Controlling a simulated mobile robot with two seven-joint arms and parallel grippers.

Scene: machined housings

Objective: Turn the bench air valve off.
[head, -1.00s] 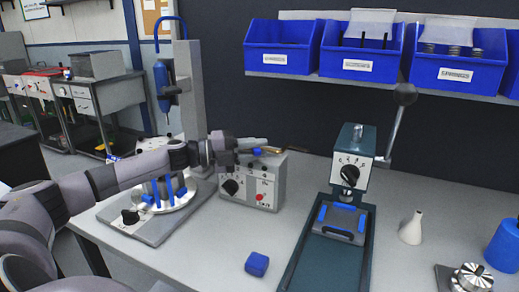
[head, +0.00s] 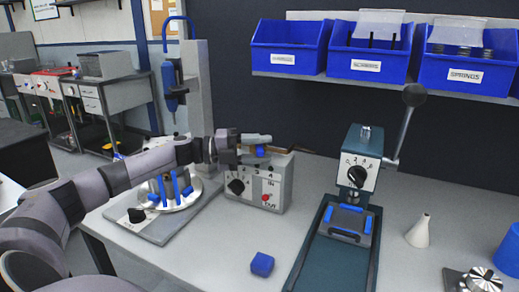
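My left gripper (head: 256,148) is above and behind the top left of a grey control box (head: 286,184) on the bench. Its fingers look apart, one above the other. A small blue part (head: 261,153), which may be the air valve's handle, shows between or just behind the fingertips, with a bit of brass colour to its right. I cannot tell whether the fingers touch it. The rest of the valve is hidden by the gripper and the box. The box has a black knob (head: 236,186) and a red button (head: 267,197). My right gripper is not in view.
A round fixture with blue pins (head: 172,190) stands under my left arm. A blue block (head: 262,264) lies at the front. A lever press (head: 356,175) and a white cone (head: 418,232) are to the right. Blue bins (head: 290,47) hang above.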

